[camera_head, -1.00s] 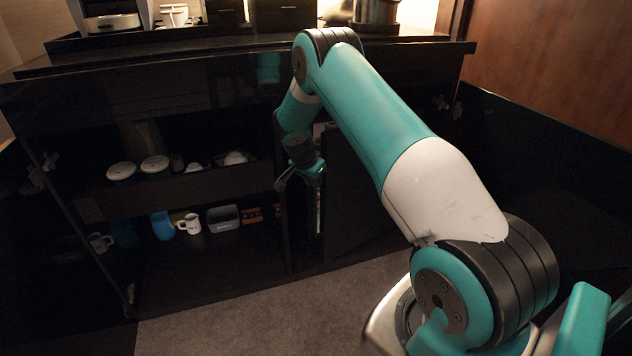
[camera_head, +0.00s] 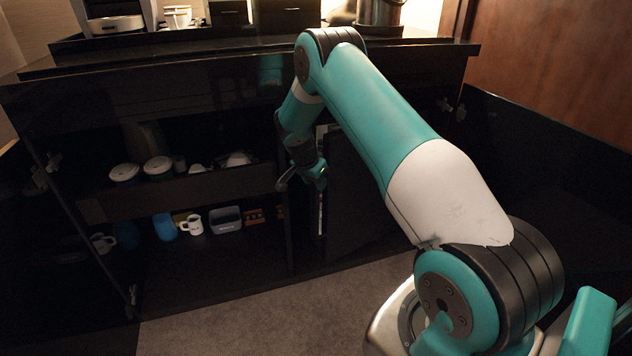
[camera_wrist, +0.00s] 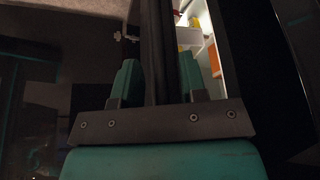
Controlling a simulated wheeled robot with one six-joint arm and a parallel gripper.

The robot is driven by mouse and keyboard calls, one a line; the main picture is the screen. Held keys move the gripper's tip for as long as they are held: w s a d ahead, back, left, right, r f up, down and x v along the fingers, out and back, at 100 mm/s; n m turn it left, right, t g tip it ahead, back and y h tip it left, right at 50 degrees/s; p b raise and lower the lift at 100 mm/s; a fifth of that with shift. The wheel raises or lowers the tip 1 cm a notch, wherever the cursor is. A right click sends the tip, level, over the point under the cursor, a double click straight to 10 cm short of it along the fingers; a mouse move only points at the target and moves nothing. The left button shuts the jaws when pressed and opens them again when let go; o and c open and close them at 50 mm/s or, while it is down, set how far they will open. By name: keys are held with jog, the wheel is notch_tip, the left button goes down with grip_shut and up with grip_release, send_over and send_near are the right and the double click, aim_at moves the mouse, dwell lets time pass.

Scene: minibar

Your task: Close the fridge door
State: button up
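The fridge stands partly open. Its lit inside shows as a narrow strip (camera_head: 320,212) in the head view, and as white shelves with coloured items (camera_wrist: 203,45) in the wrist view. A dark panel (camera_head: 357,205) right of that strip looks like the fridge door. My gripper (camera_head: 290,182) is in front of the opening, partly hidden by its own wrist. In the wrist view my gripper (camera_wrist: 158,78) has its two fingers apart, with a dark upright edge (camera_wrist: 156,45) between them. I cannot tell whether this edge belongs to the door, or whether the fingers touch it.
Left of the fridge is an open cabinet with white-lidded bowls (camera_head: 158,167), a white mug (camera_head: 192,224), a blue cup (camera_head: 165,227) and a grey bin (camera_head: 227,220). The dark countertop (camera_head: 230,45) overhangs above. Carpet (camera_head: 250,310) in front is clear. A wooden panel (camera_head: 560,60) stands at the right.

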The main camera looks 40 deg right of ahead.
jog(key=p+v, duration=0.3)
jog(key=v, duration=1.3)
jog(key=shift+r, duration=0.4)
jog(key=shift+a, duration=0.1)
jog(key=shift+c, duration=0.5)
